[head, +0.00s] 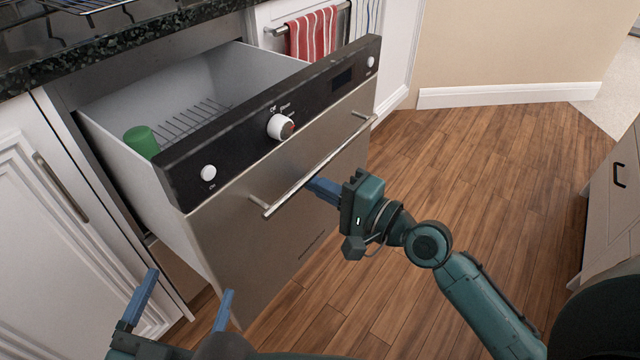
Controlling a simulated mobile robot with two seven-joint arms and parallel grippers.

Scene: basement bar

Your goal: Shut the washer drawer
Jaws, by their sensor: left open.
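The washer drawer (300,225) stands pulled out from under the counter, with a steel front and a black control panel carrying white knobs. Its long bar handle (318,168) runs across the front. Inside are a wire rack and a green object (142,141). My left gripper (190,281) is at the lower left, its two blue fingers spread apart and empty, just in front of the drawer's lower left corner. My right gripper (320,186) has its blue fingertips close to the middle of the handle; I cannot tell whether they touch it or how far apart they are.
A dark granite counter (120,45) lies above the drawer. A white cabinet door (40,230) is at left. Red and white striped towels (312,36) hang behind the drawer. Wooden floor (470,180) is clear to the right, up to another cabinet (615,190) at the right edge.

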